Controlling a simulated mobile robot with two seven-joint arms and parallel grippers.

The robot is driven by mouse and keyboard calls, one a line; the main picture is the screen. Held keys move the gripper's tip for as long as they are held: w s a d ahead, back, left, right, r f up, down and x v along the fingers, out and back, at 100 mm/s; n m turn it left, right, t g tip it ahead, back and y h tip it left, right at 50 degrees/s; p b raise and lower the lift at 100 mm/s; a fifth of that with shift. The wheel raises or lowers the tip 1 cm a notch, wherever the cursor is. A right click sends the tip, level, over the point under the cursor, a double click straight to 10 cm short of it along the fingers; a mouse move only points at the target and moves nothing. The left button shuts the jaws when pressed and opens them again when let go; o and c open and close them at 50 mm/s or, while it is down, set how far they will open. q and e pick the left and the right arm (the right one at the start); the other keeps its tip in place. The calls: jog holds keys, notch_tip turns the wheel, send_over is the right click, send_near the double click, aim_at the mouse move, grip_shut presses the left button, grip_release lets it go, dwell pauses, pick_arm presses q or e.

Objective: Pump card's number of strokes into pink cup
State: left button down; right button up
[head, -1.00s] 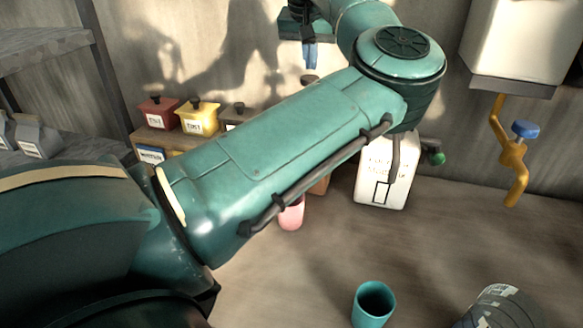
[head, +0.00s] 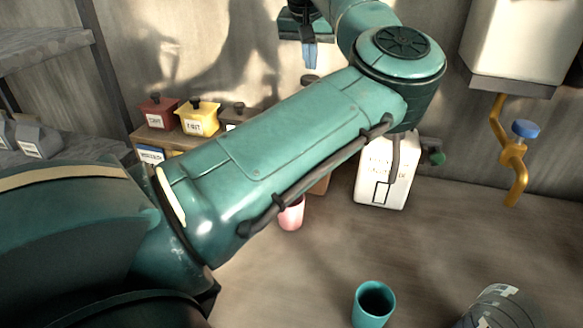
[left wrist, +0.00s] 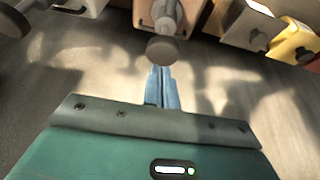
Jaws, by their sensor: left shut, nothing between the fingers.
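The pink cup (head: 291,214) stands on the table, its upper left side covered by my left arm. My left gripper (head: 309,66) is high at the back, fingers pointing down, shut and empty. Just below its fingertips is a dark round knob (head: 309,79). In the left wrist view the shut blue fingertips (left wrist: 160,75) are close to a grey-brown knob (left wrist: 161,50) in front of a brown box (left wrist: 167,14); I cannot tell whether they touch. A brown body (head: 320,186) shows partly behind my arm. I cannot make out a card. My right gripper is not in view.
A teal cup (head: 374,304) stands at the front. A white lettered container (head: 384,182) stands behind it. Red (head: 157,114) and yellow (head: 199,120) labelled pots sit on a wooden rack. A yellow pipe with a blue knob (head: 525,130) hangs at right. The middle table is open.

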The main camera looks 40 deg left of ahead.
pick_arm(q)
jog(key=shift+f, duration=0.15)
jog(key=shift+f+b, duration=1.45)
jog(key=shift+f, duration=0.85)
jog(key=shift+r, duration=0.1)
jog(key=shift+r+p, duration=2.05)
jog(key=shift+r, duration=0.25)
jog(key=shift+f, duration=0.2)
